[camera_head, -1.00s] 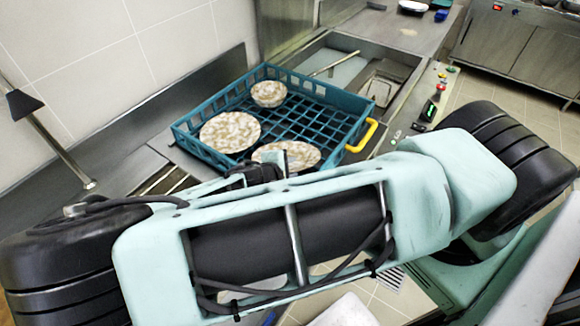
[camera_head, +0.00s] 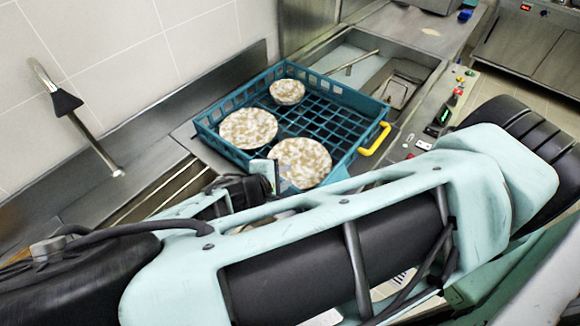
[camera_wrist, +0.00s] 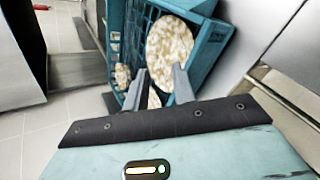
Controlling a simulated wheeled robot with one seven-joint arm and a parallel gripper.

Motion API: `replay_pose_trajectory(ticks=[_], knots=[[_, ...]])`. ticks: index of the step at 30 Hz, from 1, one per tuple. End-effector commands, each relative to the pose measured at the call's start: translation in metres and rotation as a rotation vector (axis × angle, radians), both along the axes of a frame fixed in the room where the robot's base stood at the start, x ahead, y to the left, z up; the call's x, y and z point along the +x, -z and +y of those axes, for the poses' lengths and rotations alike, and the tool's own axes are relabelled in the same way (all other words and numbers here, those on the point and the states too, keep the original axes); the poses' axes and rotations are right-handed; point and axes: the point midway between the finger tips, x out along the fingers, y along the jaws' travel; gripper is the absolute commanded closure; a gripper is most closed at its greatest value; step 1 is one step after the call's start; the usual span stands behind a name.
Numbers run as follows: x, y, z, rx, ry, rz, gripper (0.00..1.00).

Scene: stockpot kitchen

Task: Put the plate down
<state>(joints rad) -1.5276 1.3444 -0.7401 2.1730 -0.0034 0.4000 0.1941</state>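One plate (camera_head: 248,127) is at the left, the other (camera_head: 302,160) at the front near my gripper (camera_head: 272,178). In the wrist view my gripper (camera_wrist: 160,70) has its two fingers apart, pointing into the rack. A large speckled plate (camera_wrist: 170,45) lies just beyond the fingertips, and a smaller patch of speckled dish (camera_wrist: 154,98) shows between the fingers. I see no finger closed on a plate. My arm hides part of the gripper in the head view.
A small speckled bowl (camera_head: 287,91) sits at the rack's back corner. The rack has a yellow handle (camera_head: 375,139) on its right side. A sink (camera_head: 398,92) lies behind it, and a tap (camera_head: 75,115) stands at the left. The rack's right half is clear.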

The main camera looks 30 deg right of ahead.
Motion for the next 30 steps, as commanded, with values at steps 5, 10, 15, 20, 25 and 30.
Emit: replay_pose_trajectory(ticks=[5,10,15,20,25,30], knots=[[-0.024,0.0,0.005,0.08,0.088,0.081,0.74],[-0.067,-0.014,0.028,0.267,0.232,0.24,0.74],[-0.096,-0.054,0.06,0.474,0.317,0.367,0.74],[-0.11,-0.108,0.083,0.659,0.336,0.431,0.74],[-0.118,-0.172,0.092,0.827,0.299,0.435,0.74],[-0.127,-0.222,0.087,0.93,0.235,0.382,0.74]])
